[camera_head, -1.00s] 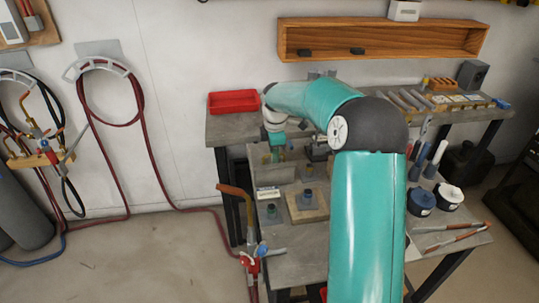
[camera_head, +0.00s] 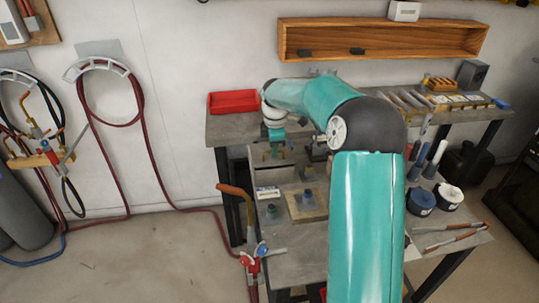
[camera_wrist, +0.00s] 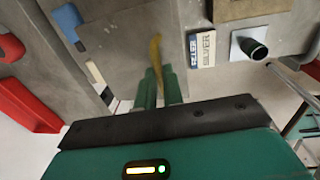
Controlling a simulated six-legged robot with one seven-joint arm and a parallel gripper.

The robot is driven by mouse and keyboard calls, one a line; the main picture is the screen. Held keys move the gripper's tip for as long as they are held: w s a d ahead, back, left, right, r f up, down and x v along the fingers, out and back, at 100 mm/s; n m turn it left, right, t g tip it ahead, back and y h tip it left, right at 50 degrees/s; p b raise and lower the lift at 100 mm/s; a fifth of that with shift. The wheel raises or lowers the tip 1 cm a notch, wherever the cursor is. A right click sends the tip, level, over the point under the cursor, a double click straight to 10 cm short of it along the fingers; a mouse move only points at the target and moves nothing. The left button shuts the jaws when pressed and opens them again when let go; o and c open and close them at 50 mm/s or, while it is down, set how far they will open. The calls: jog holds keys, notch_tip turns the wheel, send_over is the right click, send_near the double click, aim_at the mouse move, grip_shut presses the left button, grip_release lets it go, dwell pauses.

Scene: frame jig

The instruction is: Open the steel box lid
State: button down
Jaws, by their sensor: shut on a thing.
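The steel box lid (camera_wrist: 110,42) is a flat grey plate in the wrist view, with a brass-coloured handle (camera_wrist: 156,50) near its edge. My gripper (camera_wrist: 158,76) has two green fingers, shut on this handle, one on each side. In the head view my gripper (camera_head: 277,151) is small and low over the back left of the workbench, partly hidden by my wrist. The lid is hard to make out there, and I cannot tell its angle.
A red bin (camera_head: 233,101) stands left of my wrist; it also shows in the wrist view (camera_wrist: 28,103). The wooden board (camera_head: 306,206) lies nearer the bench front.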

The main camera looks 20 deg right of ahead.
jog(key=shift+w+d+r, duration=0.1)
jog(key=shift+w+r, duration=0.25)
jog(key=shift+r, duration=0.35)
jog(key=shift+w+d+r, duration=0.15)
jog(key=shift+w+r, duration=0.6)
jog(key=shift+r, duration=0.3)
jog(key=shift+w, duration=0.1)
jog(key=shift+w+d+r, duration=0.15)
jog(key=shift+w+r, duration=0.65)
